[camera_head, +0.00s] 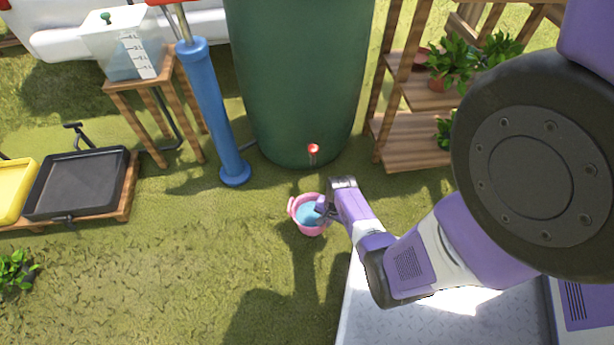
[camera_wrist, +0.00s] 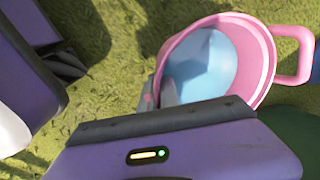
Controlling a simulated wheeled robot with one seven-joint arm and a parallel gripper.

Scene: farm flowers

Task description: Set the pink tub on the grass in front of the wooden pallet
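The pink tub (camera_head: 295,213) stands on the grass below the red tap of the green barrel, with a bluish surface inside. In the wrist view the tub (camera_wrist: 262,50) shows a handle on its right side. My gripper (camera_head: 328,198) is at the tub's right edge. The wooden pallet (camera_head: 128,205) is at the left, under a black tray.
The green barrel (camera_head: 295,80) and blue pump (camera_head: 208,110) stand behind the tub. A wooden stool (camera_head: 165,85) and plant shelf (camera_head: 415,135) flank them. A yellow tray (camera_head: 14,190) is at the far left. Open grass (camera_head: 170,270) lies left of the tub and before the pallet.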

